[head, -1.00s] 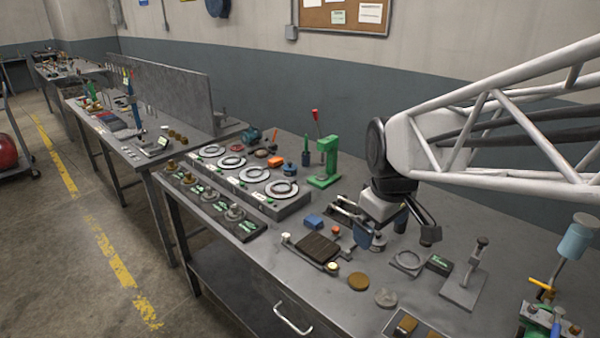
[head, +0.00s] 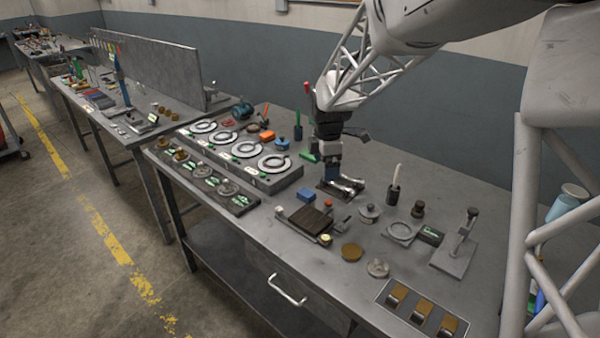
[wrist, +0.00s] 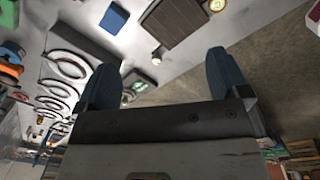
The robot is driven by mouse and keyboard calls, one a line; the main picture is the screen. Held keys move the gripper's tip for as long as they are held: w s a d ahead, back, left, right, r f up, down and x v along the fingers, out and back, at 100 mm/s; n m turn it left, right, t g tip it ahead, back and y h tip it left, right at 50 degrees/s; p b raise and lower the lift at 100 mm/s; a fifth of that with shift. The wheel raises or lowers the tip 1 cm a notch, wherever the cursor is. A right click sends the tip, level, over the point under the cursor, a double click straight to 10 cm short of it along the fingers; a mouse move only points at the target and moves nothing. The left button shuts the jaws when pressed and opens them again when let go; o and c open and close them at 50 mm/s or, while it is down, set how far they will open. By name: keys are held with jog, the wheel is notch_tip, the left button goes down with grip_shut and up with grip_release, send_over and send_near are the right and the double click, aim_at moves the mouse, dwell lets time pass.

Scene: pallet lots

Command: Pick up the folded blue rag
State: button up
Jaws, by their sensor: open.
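A small flat blue piece that looks like the folded blue rag (head: 307,195) lies on the grey bench, left of a metal clamp-like fixture. In the wrist view a blue piece (wrist: 113,17), probably the same one, shows near the top, beyond the left finger. My gripper (head: 333,166) is above the bench, behind and to the right of the rag, apart from it. The wrist view shows its two blue fingers (wrist: 160,68) spread apart with nothing between them. In the head view the fingertips are partly lost against the fixture.
A dark brown block on a plate (head: 310,221) lies just in front of the rag. The ring-topped station (head: 285,181) stands to the left. The metal fixture (head: 345,187) is close below my gripper. A green press (head: 308,157) is partly hidden behind the arm. Bench front right holds discs (head: 352,252).

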aim_at(307, 191)
jog(key=w+a+f+n, duration=0.1)
jog(key=w+f+n, duration=0.1)
jog(key=w+f, duration=0.1)
jog(key=w+a+f+n, duration=0.1)
jog(key=w+f+n, duration=0.1)
jog(key=w+f, duration=0.2)
jog(key=w+a+f+n, duration=0.2)
jog(key=w+f+n, duration=0.1)
jog(key=w, duration=0.1)
jog(key=shift+w+f+g, duration=0.3)
jog(key=shift+w+f, duration=0.05)
jog(key=shift+f, duration=0.05)
jog(key=shift+f, duration=1.3)
jog(key=shift+f, duration=2.6)
jog(key=c, duration=1.1)
jog(key=shift+o, duration=0.2)
